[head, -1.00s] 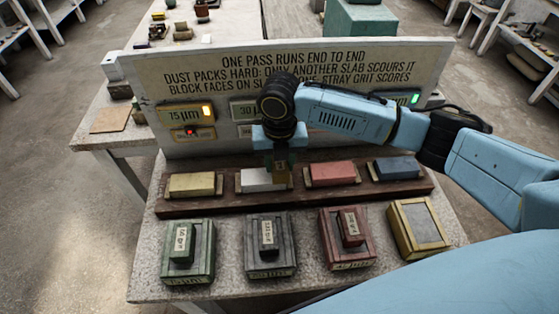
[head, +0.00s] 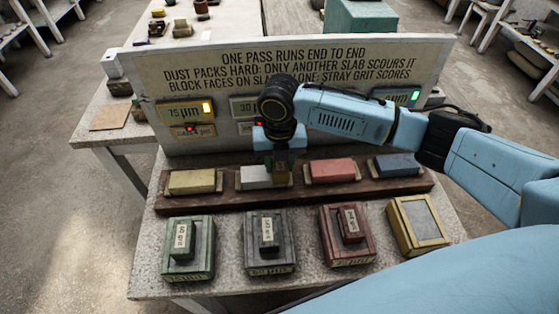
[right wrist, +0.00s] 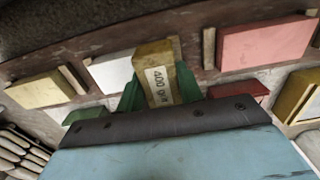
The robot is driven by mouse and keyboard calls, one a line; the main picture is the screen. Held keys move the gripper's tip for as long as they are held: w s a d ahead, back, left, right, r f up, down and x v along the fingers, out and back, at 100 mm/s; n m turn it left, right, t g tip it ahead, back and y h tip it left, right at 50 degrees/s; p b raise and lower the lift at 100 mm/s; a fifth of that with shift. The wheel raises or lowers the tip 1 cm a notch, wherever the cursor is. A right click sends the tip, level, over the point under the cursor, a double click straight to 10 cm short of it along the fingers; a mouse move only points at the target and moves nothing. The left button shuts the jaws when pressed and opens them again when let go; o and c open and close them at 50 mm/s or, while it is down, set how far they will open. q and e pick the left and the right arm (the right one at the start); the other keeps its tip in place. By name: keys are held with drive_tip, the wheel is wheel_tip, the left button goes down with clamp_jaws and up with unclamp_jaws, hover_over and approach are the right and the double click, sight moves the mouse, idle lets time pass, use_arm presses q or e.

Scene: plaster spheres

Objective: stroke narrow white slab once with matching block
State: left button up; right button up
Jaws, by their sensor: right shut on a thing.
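The white slab (head: 256,178) lies second from left on the dark wooden rack. In the right wrist view the white slab (right wrist: 112,71) sits partly behind the held block and a green fingertip. My right gripper (head: 281,166) is shut on a small yellow block, seen in the right wrist view as the yellow block (right wrist: 155,78) labelled "400" grit. The block is at the right end of the white slab. I cannot tell whether it touches the slab's top. My left gripper is not in view.
The rack (head: 300,196) also holds a yellow slab (head: 192,182), a red slab (head: 333,170) and a blue slab (head: 396,166). In front stand green, grey and red trays with blocks, and an empty yellow tray (head: 419,225). A sign board (head: 330,75) stands behind.

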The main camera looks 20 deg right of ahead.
sight(250, 174)
drive_tip(key=shift+a, duration=0.1)
drive_tip(key=shift+w+a+p, duration=0.2)
drive_tip(key=shift+a+p, duration=0.15)
drive_tip(key=shift+a, duration=0.1)
drive_tip(key=shift+w+a+p, duration=0.2)
drive_tip(key=shift+a+p, duration=0.1)
drive_tip(key=shift+a, duration=0.15)
drive_tip(key=shift+a, duration=0.15)
drive_tip(key=shift+w+a+p, duration=0.15)
drive_tip(key=shift+a+p, duration=0.3)
drive_tip(key=shift+a, duration=0.25)
drive_tip(key=shift+w+a, duration=0.25)
drive_tip(key=shift+a, duration=0.35)
drive_tip(key=shift+a, duration=0.1)
drive_tip(key=shift+w+a+p, duration=0.1)
drive_tip(key=shift+a+p, duration=0.25)
drive_tip(key=shift+a, duration=0.05)
drive_tip(key=shift+a, duration=0.1)
drive_tip(key=shift+w+a, duration=0.15)
drive_tip(key=shift+a, duration=0.25)
